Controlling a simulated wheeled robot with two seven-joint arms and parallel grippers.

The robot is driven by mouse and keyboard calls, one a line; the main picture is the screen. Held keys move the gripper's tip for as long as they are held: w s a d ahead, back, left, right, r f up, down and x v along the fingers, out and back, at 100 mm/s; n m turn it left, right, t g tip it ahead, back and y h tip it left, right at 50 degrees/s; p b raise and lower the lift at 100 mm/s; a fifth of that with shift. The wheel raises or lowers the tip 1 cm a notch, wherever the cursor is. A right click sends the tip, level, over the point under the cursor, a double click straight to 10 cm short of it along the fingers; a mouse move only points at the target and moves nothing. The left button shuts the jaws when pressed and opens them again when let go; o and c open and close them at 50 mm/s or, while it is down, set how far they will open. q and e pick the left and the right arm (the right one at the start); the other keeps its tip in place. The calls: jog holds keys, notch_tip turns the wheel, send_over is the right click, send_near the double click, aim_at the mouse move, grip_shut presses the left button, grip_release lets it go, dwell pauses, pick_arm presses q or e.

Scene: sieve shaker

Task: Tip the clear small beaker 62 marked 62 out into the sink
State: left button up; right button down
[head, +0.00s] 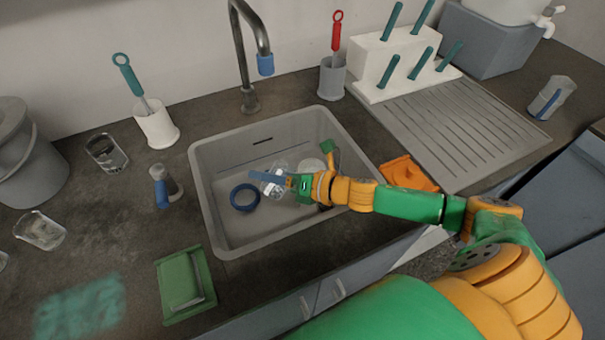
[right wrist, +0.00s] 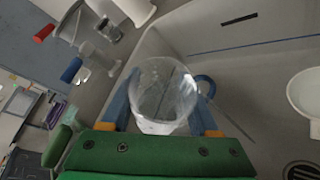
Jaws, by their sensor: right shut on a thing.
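My right gripper (head: 270,182) is over the sink (head: 215,220), inside its outline in the head view. It is shut on a clear small beaker (head: 277,174). In the right wrist view the beaker (right wrist: 165,92) sits between the two blue fingers (right wrist: 163,112), its round outline facing the camera. I cannot read a marking on it, nor tell whether it holds liquid. The beaker looks tilted, but its exact angle is unclear. My left gripper is not in view.
A blue ring (head: 245,198) and a pale round thing (head: 312,168) are in the sink. The faucet (head: 252,50) stands behind it. Other clear beakers (head: 106,153) (head: 40,231) stand at left.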

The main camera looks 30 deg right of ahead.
aim_at(277, 162)
jog(key=shift+d+r+m+t+y+b, duration=0.1)
jog(key=shift+r+m+t+y+b, duration=0.2)
jog(key=shift+r+m+y+b, duration=0.55)
jog(key=shift+r+m+t+y+b, duration=0.3)
jog(key=shift+r+m+y+b, duration=0.1)
jog(key=shift+m+b, duration=0.75)
dwell(2.2)
jog(key=shift+w+d+r+m+t+y+b, duration=0.1)
jog(key=shift+d+r+m+t+y+b, duration=0.1)
jog(key=shift+d+m+b, duration=0.15)
jog(key=shift+w+d+r+m+t+y+b, duration=0.1)
jog(key=shift+d+r+m+b, duration=0.1)
jog(key=shift+d+m, duration=0.2)
dwell(0.7)
jog(key=shift+r, duration=0.2)
jog(key=shift+d+r+m+t+y+p, duration=0.15)
jog(key=shift+r+m+t+y+p, duration=0.25)
jog(key=shift+r+m, duration=0.4)
